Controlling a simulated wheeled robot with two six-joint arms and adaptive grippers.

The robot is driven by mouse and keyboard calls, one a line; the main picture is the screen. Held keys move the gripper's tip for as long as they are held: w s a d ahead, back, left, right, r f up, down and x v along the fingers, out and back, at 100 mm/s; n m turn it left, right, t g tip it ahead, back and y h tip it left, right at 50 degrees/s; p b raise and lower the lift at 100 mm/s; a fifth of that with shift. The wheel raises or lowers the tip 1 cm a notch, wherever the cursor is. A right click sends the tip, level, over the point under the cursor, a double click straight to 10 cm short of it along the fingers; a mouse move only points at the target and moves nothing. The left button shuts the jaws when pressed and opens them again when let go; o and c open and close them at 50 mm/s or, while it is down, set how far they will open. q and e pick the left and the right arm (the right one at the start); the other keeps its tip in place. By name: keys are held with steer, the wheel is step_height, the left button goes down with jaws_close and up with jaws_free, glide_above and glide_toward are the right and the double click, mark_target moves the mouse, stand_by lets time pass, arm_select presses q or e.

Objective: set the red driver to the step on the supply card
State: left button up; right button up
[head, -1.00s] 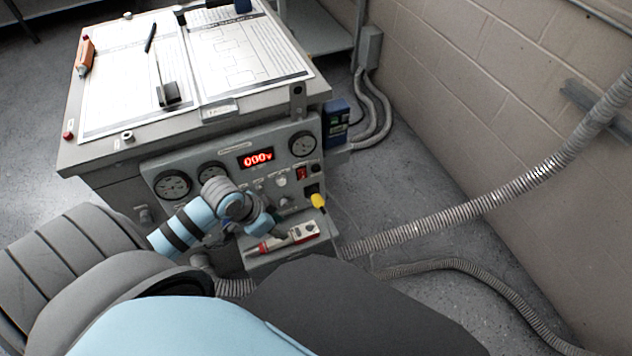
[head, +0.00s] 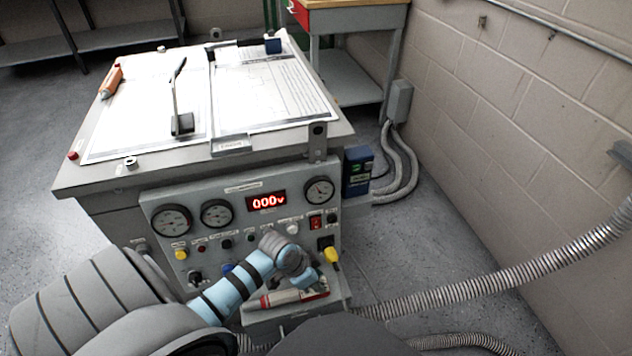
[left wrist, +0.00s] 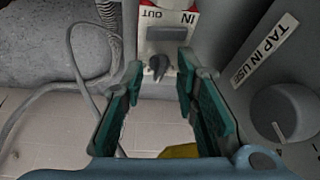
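The red driver (head: 265,302) lies on the small shelf (head: 345,300) at the foot of the test panel, its red end to the left; I take this red-ended tool to be it. My left gripper (head: 311,279) is over the right part of that shelf and partly hides what lies there. In the left wrist view, my left gripper (left wrist: 160,100) is open and empty, its teal pads apart. Just beyond its tips is a small dark knob (left wrist: 158,64) under a plate marked IN and OUT. I cannot make out a supply card. My right gripper is not in view.
The panel carries dials, a red display (head: 267,201) reading 000v and several knobs. A yellow plug (head: 332,256) hangs close right of my gripper. A grey knob (left wrist: 287,113) sits beside a TAP IN USE label (left wrist: 264,50). A ribbed conduit (head: 480,277) crosses the floor at right.

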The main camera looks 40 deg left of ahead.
arm_select(q)
jaws_close()
stand_by(1.3)
jaws_free()
steer(key=v, duration=1.2)
steer(key=shift+c, duration=0.3)
